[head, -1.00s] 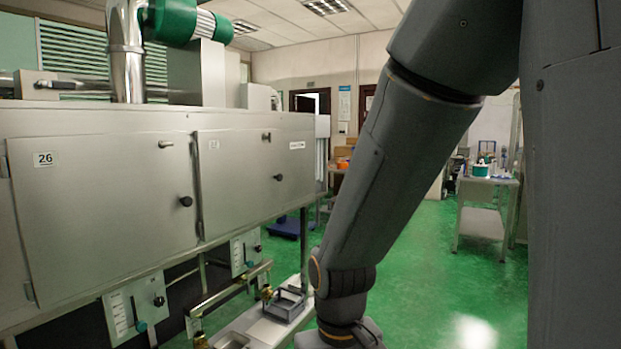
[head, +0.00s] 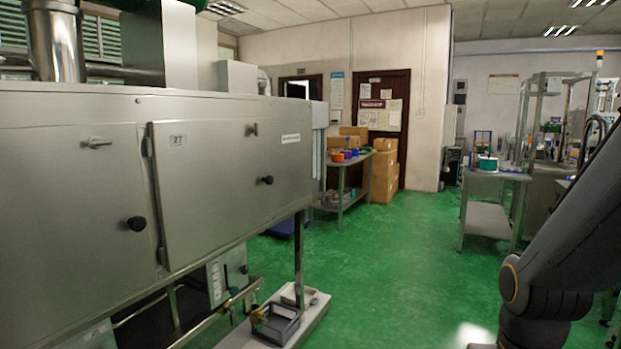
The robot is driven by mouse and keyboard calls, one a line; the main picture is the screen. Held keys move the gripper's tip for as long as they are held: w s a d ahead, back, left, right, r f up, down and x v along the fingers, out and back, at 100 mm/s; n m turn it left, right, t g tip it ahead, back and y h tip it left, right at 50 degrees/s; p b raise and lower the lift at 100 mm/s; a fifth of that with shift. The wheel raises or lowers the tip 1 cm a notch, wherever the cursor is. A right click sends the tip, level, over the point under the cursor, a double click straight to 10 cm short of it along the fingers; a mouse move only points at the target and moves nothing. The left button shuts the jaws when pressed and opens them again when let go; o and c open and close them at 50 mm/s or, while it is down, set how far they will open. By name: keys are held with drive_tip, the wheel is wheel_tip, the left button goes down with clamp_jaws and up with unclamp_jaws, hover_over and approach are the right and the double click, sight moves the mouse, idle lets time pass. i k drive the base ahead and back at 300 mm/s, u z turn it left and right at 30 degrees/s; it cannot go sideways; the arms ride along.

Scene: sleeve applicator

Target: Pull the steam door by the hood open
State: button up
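The steel steam machine fills the left of the head view, with two flat doors in its front. The door marked 27 (head: 215,190) looks shut; it has a small latch (head: 252,129) near its top and a black knob (head: 267,180) at its right side. The door to its left (head: 60,220) is cut off by the picture edge and also looks shut, with a latch handle (head: 97,142) and a black knob (head: 136,223). I cannot tell which one is by the hood. My arm shows at the lower right, apart from the doors; my gripper is out of view.
A steel duct (head: 52,40) rises from the machine top. A grey tray (head: 276,325) sits low below the machine. A side table (head: 345,190) and cardboard boxes (head: 384,172) stand behind. A workbench (head: 490,205) stands at right. The green floor between is clear.

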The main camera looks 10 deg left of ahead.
sight(212, 180)
drive_tip(key=z, duration=0.05)
drive_tip(key=i, duration=0.6)
drive_tip(key=u, duration=0.6)
drive_tip(key=i, duration=0.65)
drive_tip(key=u, duration=0.7)
